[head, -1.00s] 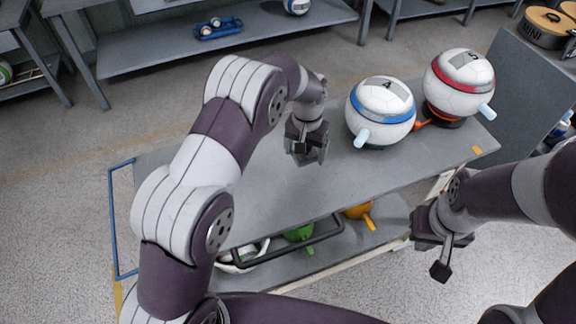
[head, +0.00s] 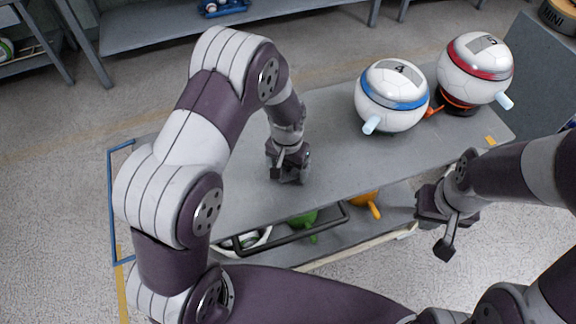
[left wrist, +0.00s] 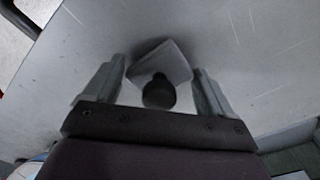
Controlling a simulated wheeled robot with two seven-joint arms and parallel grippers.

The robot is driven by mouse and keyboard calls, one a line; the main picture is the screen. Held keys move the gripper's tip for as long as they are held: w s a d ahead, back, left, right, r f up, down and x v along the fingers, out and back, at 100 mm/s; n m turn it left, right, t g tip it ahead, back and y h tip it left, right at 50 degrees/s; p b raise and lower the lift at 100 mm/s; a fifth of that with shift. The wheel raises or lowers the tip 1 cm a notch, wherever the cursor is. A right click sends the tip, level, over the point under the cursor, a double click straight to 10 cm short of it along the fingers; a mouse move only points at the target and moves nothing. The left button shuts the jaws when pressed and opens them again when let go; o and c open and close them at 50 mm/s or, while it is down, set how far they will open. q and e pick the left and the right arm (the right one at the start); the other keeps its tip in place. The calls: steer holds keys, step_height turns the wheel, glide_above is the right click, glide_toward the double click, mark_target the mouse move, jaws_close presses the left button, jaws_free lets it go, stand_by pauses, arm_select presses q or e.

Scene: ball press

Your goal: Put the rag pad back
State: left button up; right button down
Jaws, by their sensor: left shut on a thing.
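The rag pad (left wrist: 172,62) is a pale grey, flat-faced piece with a dark round knob (left wrist: 159,92) at its near side. In the left wrist view it is between the fingers of my left gripper (left wrist: 160,85), which is shut on it. In the head view my left gripper (head: 288,178) is low over the grey cart top (head: 345,150), near its front edge. The pad is mostly hidden there. I cannot tell whether it touches the surface. My right gripper (head: 437,228) is open and empty, in front of the cart's right part.
A ball with a blue band (head: 391,96) and one with a red band (head: 474,70) stand at the right of the cart top. The top's middle is clear.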

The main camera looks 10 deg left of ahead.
arm_select(q)
steer(key=shift+w+f, duration=0.1)
steer(key=shift+f, duration=0.25)
steer(key=o, duration=0.8)
steer(key=shift+r, duration=0.25)
steer(key=r, duration=1.1)
steer(key=shift+s+a+r, duration=0.15)
steer(key=shift+s+r, duration=0.1)
steer(key=shift+r, duration=0.15)
steer(key=s+a+r, duration=0.1)
steer(key=s, duration=0.3)
steer(key=s+a+n, duration=0.1)
steer(key=s+a, duration=0.1)
steer(key=s, duration=0.2)
steer(key=s+a+r+n+t, duration=0.1)
steer(key=s+a, duration=0.1)
steer(key=s, duration=0.3)
steer(key=shift+a+r, duration=0.25)
steer(key=shift+r, duration=0.05)
